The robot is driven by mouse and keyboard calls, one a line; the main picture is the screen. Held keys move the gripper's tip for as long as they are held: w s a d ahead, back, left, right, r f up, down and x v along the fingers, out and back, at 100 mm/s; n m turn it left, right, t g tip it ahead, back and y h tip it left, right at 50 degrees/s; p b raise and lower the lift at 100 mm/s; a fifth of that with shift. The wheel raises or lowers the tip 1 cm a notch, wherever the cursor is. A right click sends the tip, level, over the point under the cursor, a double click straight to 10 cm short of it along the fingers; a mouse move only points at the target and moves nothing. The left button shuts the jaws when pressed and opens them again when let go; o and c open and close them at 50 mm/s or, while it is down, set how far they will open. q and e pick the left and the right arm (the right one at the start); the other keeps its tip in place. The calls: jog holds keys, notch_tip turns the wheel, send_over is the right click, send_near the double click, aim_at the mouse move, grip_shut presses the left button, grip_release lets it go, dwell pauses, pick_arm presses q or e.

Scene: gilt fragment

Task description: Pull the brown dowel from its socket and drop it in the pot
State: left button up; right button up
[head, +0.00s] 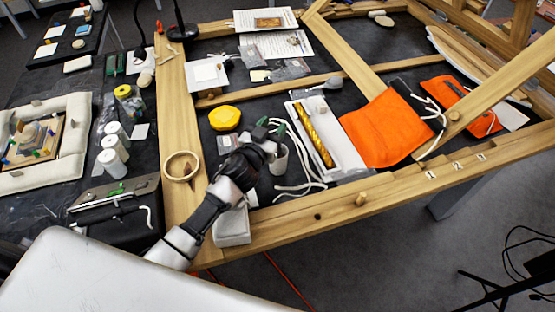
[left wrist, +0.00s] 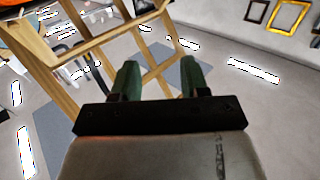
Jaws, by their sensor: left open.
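My left gripper (head: 272,128) reaches over the wooden frame in the head view, its dark green fingers pointing away from me. In the left wrist view its fingers (left wrist: 160,80) stand apart with nothing between them. A short wooden peg (head: 361,199), perhaps the brown dowel, stands in the front beam, right of and nearer than the gripper. Its socket is hidden beneath it. A dark hole (head: 318,217) lies left of it. A pale cup (head: 279,162), possibly the pot, stands just below the gripper, partly covered by it. My right gripper is not in view.
A round, open wooden ring or bowl (head: 182,180) sits on the left beam. An orange cloth (head: 385,130), a white tray with a gold strip (head: 345,160) and white cords lie inside the frame. A white block (head: 232,230) is beside my arm. The front beam around the peg is clear.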

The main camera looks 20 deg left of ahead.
pick_arm(q)
jog(key=s+d+r+b, duration=0.2)
jog(key=s+d+r, duration=0.1)
jog(key=d+r, duration=0.7)
jog(key=shift+d+r, duration=0.3)
jog(key=shift+d, duration=0.35)
